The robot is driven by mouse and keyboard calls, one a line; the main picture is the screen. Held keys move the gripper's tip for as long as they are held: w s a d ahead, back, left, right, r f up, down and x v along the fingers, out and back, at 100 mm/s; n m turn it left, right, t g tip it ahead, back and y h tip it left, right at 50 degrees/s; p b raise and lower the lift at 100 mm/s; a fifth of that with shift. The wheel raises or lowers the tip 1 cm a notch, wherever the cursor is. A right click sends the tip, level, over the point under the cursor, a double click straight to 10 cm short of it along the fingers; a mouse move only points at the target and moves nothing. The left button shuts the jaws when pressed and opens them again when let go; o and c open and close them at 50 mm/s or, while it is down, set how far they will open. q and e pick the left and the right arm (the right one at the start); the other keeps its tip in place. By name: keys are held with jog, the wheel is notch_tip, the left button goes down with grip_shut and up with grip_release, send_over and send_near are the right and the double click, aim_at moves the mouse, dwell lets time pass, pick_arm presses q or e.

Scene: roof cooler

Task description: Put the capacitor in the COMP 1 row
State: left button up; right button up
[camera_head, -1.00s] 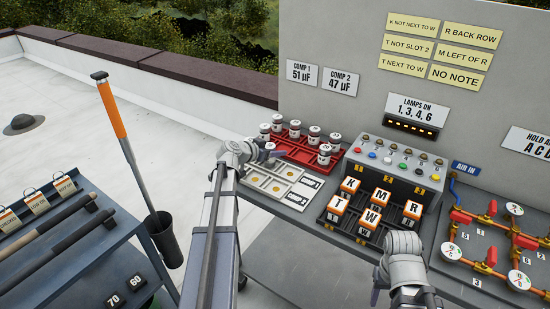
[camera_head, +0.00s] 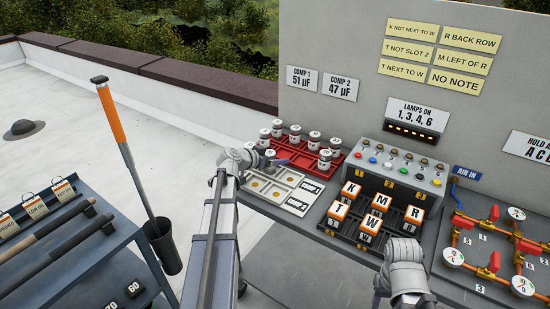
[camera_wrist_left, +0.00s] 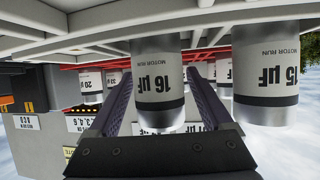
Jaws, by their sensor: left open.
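Several white capacitors with dark bands stand in the red tray (camera_head: 294,157); one capacitor (camera_head: 314,141) is at its middle. My left gripper (camera_head: 277,160) is at the tray's left front side, open. In the left wrist view, which is upside down, the 16 µF capacitor (camera_wrist_left: 157,85) stands between the open jaws (camera_wrist_left: 160,95), with a gap to the fingers. The 15 µF capacitor (camera_wrist_left: 265,80) is beside it, outside the jaws. The white COMP plate (camera_head: 262,196) with two rows lies in front of the tray; gold discs lie in its cells. My right gripper (camera_head: 379,292) is low, its jaws unclear.
Wall signs read COMP 1 51 µF (camera_head: 301,79) and COMP 2 47 µF (camera_head: 340,87). A black rack with lettered blocks (camera_head: 370,222) stands right of the plate, below a lamp panel (camera_head: 400,166). Pipes with red valves (camera_head: 494,263) are farther right.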

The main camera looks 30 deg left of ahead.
pick_arm(q)
jog(key=shift+s+r, duration=0.25)
jog(key=shift+r, duration=0.1)
jog(key=p+v, duration=0.5)
jog(key=v, duration=0.5)
jog(key=shift+s, duration=0.2)
jog(key=shift+s+a+r, duration=0.2)
jog(key=shift+s, duration=0.25)
